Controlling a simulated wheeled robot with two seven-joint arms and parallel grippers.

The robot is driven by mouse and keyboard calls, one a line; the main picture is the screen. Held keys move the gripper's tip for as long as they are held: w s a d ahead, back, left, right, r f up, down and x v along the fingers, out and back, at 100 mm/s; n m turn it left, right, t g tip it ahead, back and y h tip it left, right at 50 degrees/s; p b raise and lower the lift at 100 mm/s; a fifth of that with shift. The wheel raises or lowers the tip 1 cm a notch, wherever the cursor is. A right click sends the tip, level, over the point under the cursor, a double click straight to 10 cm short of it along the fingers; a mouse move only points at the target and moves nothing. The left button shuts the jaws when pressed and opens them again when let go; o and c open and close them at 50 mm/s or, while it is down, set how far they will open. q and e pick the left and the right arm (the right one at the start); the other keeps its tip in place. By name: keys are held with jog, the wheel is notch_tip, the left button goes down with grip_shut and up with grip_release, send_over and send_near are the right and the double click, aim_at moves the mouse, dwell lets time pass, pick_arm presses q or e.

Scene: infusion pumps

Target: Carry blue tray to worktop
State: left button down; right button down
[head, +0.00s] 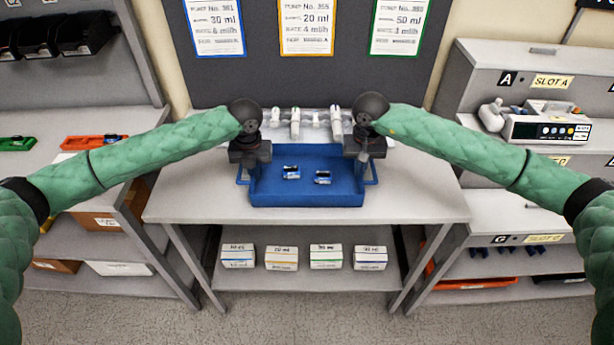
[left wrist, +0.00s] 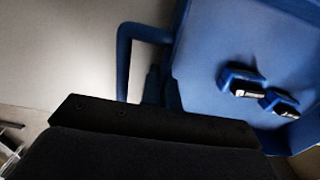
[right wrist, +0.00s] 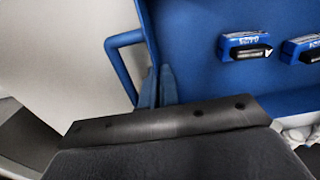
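The blue tray (head: 307,198) is at the middle of the grey worktop (head: 420,205), near its front edge. I cannot tell whether it rests on it or hangs just above. Two small blue-and-white items (head: 291,172) (head: 322,177) lie in it. My left gripper (head: 250,165) is at the tray's left side by the handle there, which shows in the left wrist view (left wrist: 124,70). My right gripper (head: 365,160) is at the right side by the other handle (right wrist: 118,60). The fingers are mostly hidden, so their closure is unclear.
Pale devices (head: 300,122) stand behind the tray, below several posted cards. Several white boxes (head: 282,258) stand on the shelf below. Side units flank the worktop, with a red tray (head: 93,142) on the left one and a pump (head: 540,126) on the right. The worktop is bare either side of the tray.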

pick_arm(q)
jog(key=shift+r+p, duration=2.4)
jog(key=shift+r, duration=0.15)
jog(key=shift+f, duration=0.1)
